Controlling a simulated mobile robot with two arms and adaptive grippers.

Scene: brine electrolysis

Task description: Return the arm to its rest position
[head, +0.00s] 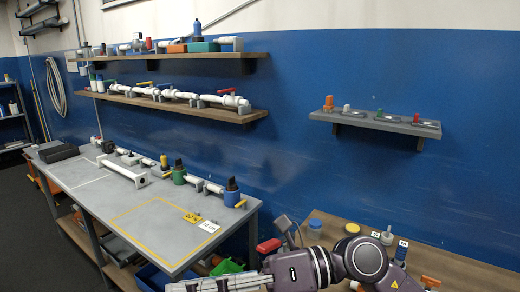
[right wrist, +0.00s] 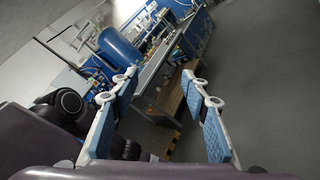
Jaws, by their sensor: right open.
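My right arm (head: 325,265) reaches in from the bottom right of the head view, folded, with its wrist turned to the left. Its gripper (head: 215,284) shows as pale fingers at the bottom edge, partly cut off, near the front right of the grey workbench (head: 95,190). In the right wrist view the right gripper (right wrist: 157,85) is open, its two blue-padded fingers wide apart with nothing between them. My left gripper is in neither view.
The workbench carries a row of pipe fittings and valves (head: 180,172) and a yellow-outlined, mostly bare area. A wooden table (head: 455,270) with small containers lies beside and below my arm. Wall shelves (head: 190,112) hold more fittings; a small shelf (head: 375,123) hangs right.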

